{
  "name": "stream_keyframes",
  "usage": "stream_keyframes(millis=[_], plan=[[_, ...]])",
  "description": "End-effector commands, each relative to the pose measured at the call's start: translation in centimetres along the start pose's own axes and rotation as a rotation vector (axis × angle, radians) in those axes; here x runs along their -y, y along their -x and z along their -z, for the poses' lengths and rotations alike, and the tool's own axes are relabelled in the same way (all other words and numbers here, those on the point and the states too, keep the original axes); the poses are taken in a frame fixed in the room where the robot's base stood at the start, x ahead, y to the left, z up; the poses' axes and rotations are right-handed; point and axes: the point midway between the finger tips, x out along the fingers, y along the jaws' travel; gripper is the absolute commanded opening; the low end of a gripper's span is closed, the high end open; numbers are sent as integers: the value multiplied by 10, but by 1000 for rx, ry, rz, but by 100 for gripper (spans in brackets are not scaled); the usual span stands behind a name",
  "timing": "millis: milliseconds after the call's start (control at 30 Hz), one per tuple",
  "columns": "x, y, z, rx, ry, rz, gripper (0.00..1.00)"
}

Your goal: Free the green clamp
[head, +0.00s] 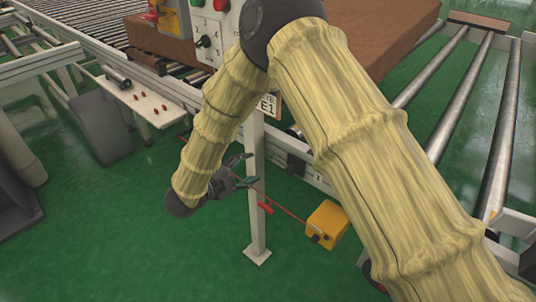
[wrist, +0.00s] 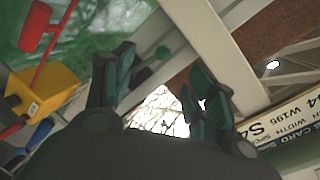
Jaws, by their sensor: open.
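My gripper (head: 244,170) is open at the end of my arm, low beside the white post (head: 257,218) under the conveyor in the head view. In the wrist view its dark teal fingers (wrist: 163,66) stand apart. No whole green clamp can be made out. A red clamp-like piece (head: 265,207) hangs on a red line beside a yellow box (head: 327,222); the wrist view also shows the red piece (wrist: 38,25) and the yellow box (wrist: 45,90).
A brown mattress (head: 385,28) lies on the roller conveyor (head: 468,100). A control box (head: 208,28) with buttons stands above my forearm. A pale shelf (head: 147,104) with red pegs is at left. A sign (wrist: 292,118) is close at right in the wrist view. Green floor is open below.

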Motion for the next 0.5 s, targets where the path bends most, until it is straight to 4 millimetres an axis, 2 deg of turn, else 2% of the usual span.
stream_keyframes(millis=[500], plan=[[-1,-78,0,0,0,-1,56]])
